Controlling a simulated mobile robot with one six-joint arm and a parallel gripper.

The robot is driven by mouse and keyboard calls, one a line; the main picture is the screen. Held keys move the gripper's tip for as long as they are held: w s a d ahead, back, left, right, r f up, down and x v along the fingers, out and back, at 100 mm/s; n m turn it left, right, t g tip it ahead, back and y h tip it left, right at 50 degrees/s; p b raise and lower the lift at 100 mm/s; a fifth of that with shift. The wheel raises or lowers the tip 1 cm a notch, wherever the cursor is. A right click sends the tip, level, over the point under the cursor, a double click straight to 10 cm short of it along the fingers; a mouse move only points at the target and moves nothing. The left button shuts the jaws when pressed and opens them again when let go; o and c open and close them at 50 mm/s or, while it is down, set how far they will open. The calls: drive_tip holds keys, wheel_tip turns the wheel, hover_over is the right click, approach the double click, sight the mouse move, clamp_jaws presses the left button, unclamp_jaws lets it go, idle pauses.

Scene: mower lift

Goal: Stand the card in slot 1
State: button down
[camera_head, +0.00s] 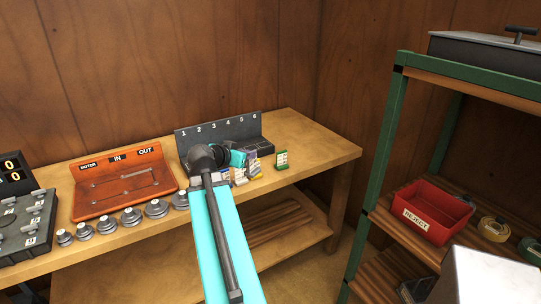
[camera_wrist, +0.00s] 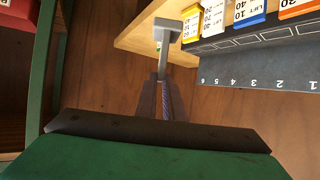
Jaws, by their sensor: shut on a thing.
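The dark grey slot rack (camera_head: 262,118), numbered 1 to 6, stands at the back of the bench, with slot 1 at its left end. In the wrist view its board (camera_wrist: 255,75) appears upside down at upper right. My gripper (camera_wrist: 166,40) is shut, at the end of the grey fingers. A small green-and-white card (camera_head: 281,160) is upright just right of the rack; a bit of green shows at the fingertips in the wrist view, but the grip itself is mostly hidden. Blue (camera_wrist: 249,13), yellow (camera_wrist: 191,27) and orange (camera_wrist: 298,8) cards stand by the rack. My arm hides the lower left of the rack.
An orange fixture (camera_head: 85,200) and several grey pulleys (camera_head: 131,217) lie left of my arm. A green-framed shelf (camera_head: 385,160) with a red reject bin (camera_head: 432,212) stands at right. Bare bench (camera_head: 318,150) lies right of the rack.

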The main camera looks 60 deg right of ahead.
drive_tip(key=w+a+f+n+t+y+b, duration=0.15)
drive_tip(key=w+a+n+t, duration=0.25)
drive_tip(key=w+a, duration=0.95)
drive_tip(key=w+a+f+n+t+y+b, duration=0.1)
drive_tip(key=w+a+f+n+t+b, duration=0.25)
drive_tip(key=w+a, duration=1)
drive_tip(key=w+a+r+n+t+y+b, duration=0.1)
drive_tip(key=w+a+n+t+y, duration=0.2)
drive_tip(key=a, duration=1.3)
drive_tip(key=w+a+r+n+t+y+b, duration=0.1)
drive_tip(key=w+a+n+t+y, duration=0.2)
drive_tip(key=w+a+n+y, duration=0.4)
drive_tip(key=w+a+n, duration=0.1)
drive_tip(key=w+a, duration=0.1)
drive_tip(key=a, duration=0.7)
drive_tip(key=shift+w, duration=0.25)
drive_tip(key=shift+a, duration=0.1)
drive_tip(key=shift+a, duration=0.15)
